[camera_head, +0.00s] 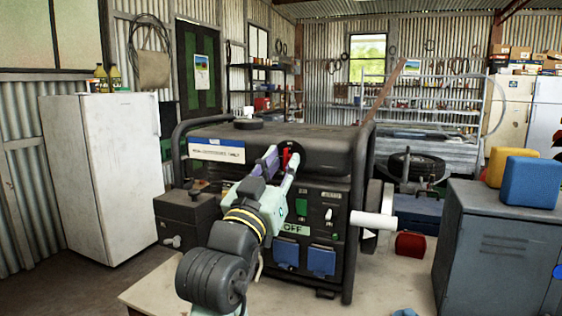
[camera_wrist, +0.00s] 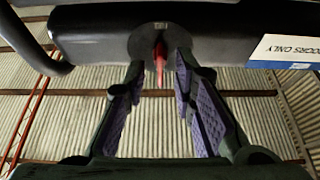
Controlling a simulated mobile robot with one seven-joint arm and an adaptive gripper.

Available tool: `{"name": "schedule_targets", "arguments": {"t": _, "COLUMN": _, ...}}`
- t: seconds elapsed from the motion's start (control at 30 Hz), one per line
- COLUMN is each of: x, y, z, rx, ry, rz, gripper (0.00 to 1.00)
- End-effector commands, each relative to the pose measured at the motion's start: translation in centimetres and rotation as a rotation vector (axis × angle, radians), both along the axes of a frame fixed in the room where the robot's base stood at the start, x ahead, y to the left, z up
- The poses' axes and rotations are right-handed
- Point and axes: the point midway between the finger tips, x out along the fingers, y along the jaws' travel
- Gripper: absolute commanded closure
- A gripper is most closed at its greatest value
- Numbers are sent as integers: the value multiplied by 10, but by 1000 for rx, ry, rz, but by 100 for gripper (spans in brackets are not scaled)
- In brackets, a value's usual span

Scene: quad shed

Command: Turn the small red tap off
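The small red tap (camera_head: 286,155) is on the upper front of a black generator (camera_head: 315,145). In the wrist view the red tap (camera_wrist: 160,56) is a narrow lever on a round dark plate (camera_wrist: 150,40). My gripper (camera_head: 280,162) reaches up to the generator's front, with the tap between its fingertips in the picture. In the wrist view my gripper (camera_wrist: 161,72) is open, its purple-padded fingers on either side of the lever, with a visible gap on both sides. I cannot tell how deep the fingers reach around the tap.
The generator front has blue socket covers (camera_head: 321,262) and a white cylinder (camera_head: 373,220) sticking out at right. A white fridge (camera_head: 100,175) stands at left. A grey cabinet (camera_head: 500,245) at right carries yellow and blue containers (camera_head: 530,181). A white label (camera_wrist: 288,48) is near the tap.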

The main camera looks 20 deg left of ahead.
Motion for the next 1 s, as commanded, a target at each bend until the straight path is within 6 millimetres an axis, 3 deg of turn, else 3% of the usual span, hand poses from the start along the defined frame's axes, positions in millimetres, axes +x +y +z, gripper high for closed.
{"name": "schedule_targets", "arguments": {"t": 0.23, "x": 1, "y": 0, "z": 0, "rx": 0, "ry": 0, "rz": 0, "gripper": 75}}
{"name": "schedule_targets", "arguments": {"t": 0.6, "x": 0, "y": 0, "z": 0, "rx": 0, "ry": 0, "rz": 0, "gripper": 100}}
{"name": "schedule_targets", "arguments": {"t": 1.0, "x": 0, "y": 0, "z": 0, "rx": 2, "ry": 0, "rz": 1, "gripper": 100}}
